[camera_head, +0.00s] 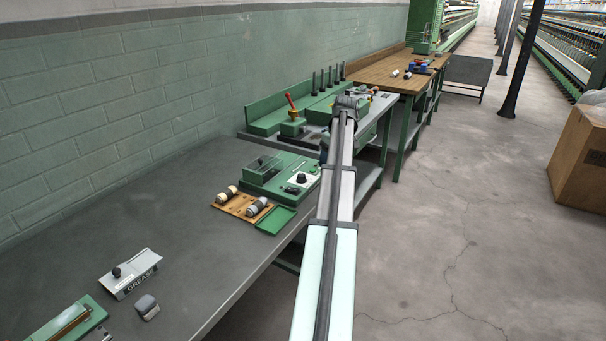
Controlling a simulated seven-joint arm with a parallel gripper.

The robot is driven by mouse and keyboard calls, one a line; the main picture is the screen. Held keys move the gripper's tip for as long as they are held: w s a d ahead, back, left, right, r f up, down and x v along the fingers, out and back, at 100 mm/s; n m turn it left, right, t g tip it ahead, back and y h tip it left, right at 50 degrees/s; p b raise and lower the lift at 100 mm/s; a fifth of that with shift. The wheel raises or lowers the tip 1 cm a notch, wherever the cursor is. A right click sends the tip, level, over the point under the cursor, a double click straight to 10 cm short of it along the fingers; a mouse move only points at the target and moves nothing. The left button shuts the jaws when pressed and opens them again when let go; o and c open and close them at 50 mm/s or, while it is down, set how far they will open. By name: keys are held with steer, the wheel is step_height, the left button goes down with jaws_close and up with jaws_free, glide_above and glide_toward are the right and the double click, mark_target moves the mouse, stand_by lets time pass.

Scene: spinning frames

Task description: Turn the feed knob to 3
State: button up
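A small black knob (302,178) stands on a white dial plate on a green box (262,187) in the middle of the grey bench. The plate's marks are too small to read, so I cannot tell its setting or whether it is the feed knob. Another dark knob (117,272) sits on a grey box lettered GREASE at lower left. My arm reaches away from the camera, just right of the green box. My gripper (354,99) is at its far end, over the farther green machine, well beyond the white dial plate. Its fingers are too small to make out.
A wooden board with bobbins (257,206) lies in front of the green box. A red-handled lever (291,103) and several dark upright pins rise from the farther bench. A wooden table (398,82) stands beyond. The grey bench (195,262) is bare between boxes.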

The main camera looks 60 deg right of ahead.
mark_target(302, 175)
steer(key=w+a+r+t, duration=0.2)
steer(key=w+a+r, duration=0.1)
steer(key=a+r, duration=0.25)
steer(key=shift+n, duration=0.4)
steer(key=x, duration=1.3)
steer(key=shift+d+f, duration=0.15)
steer(key=shift+f, duration=0.05)
steer(key=c, duration=1)
